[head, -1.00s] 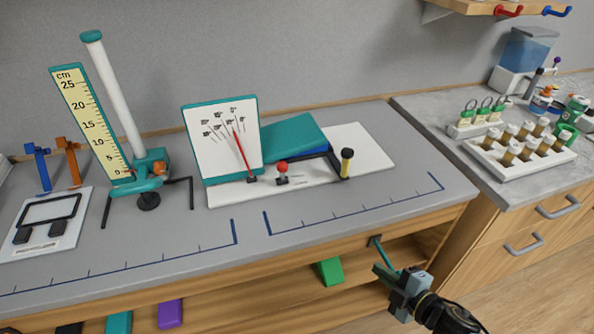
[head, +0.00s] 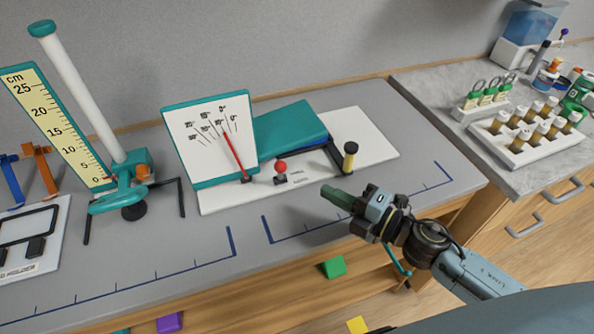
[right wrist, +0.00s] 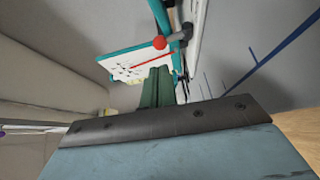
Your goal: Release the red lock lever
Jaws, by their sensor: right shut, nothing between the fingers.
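The red lock lever (head: 281,168) is a short post with a red ball knob on the white base plate (head: 225,202), in front of the teal block (head: 288,127). Its red ball also shows in the right wrist view (right wrist: 160,42), just beyond the fingertips. My right gripper (head: 331,192) is shut and empty, above the bench's front part, to the right of and nearer than the lever, apart from it. Its closed green fingers (right wrist: 156,84) point toward the lever device in the right wrist view. My left gripper is not in view.
A white dial board (head: 208,135) with a red needle stands left of the lever. A black arm with a yellow-and-black knob (head: 349,158) stands to its right. A tall tube stand (head: 125,170) is farther left. A vial rack (head: 530,135) sits on the right counter.

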